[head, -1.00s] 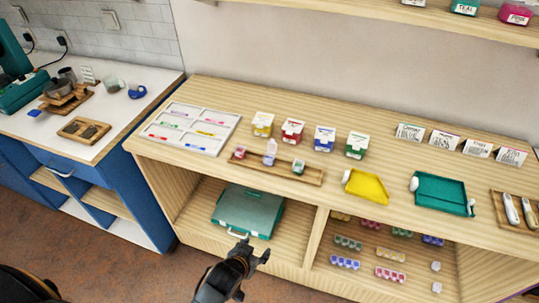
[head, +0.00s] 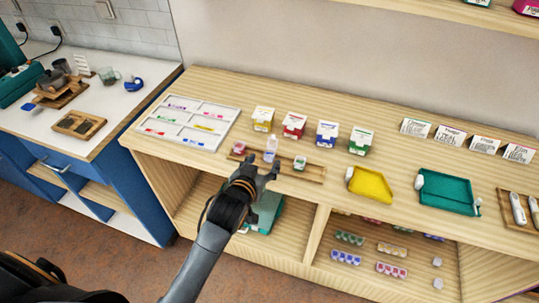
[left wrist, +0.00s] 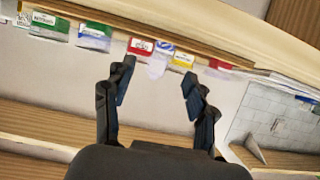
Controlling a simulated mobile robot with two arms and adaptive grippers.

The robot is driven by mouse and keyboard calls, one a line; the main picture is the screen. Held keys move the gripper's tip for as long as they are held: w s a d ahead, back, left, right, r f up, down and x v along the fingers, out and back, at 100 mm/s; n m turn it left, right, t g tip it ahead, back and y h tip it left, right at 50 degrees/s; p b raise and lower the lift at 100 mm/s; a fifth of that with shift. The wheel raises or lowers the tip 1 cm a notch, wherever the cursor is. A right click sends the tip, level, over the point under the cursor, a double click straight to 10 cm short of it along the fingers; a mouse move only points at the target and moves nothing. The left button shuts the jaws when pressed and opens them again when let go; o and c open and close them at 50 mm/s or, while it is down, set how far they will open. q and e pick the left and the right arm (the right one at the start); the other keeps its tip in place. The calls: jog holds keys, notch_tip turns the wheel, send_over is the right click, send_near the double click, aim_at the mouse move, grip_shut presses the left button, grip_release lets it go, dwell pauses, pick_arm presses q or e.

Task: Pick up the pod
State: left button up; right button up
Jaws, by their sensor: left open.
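Small pots that may be the pod stand in a narrow wooden tray (head: 311,173) on the counter: a red one (head: 239,147) at the left end and a green one (head: 300,162) right of the middle. A clear bottle (head: 271,149) stands between them. My left gripper (head: 263,166) is open and empty, with its fingertips just in front of the tray near the bottle. It hides part of the tray. In the left wrist view, tilted upside down, the pale bottle (left wrist: 157,67) shows beyond the open fingers, apart from them. My right gripper is out of view.
Several coloured boxes (head: 326,134) stand behind the tray. A white sorting board (head: 187,125) lies to the left; a yellow tray (head: 370,185) and a teal tray (head: 446,193) lie to the right. Below the counter edge are open shelves with a teal case (head: 265,213).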

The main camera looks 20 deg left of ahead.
aim_at(268, 158)
pick_arm(q)
jog(key=shift+f+p+x, duration=0.15)
jog(key=shift+p+x, duration=0.1)
jog(key=shift+x, duration=1.2)
jog(key=shift+f+p+x, duration=0.15)
jog(key=shift+p+x, duration=0.1)
jog(key=shift+x, duration=1.2)
jog(key=shift+s+a, duration=0.1)
jog(key=shift+s, duration=0.05)
jog(key=c, duration=1)
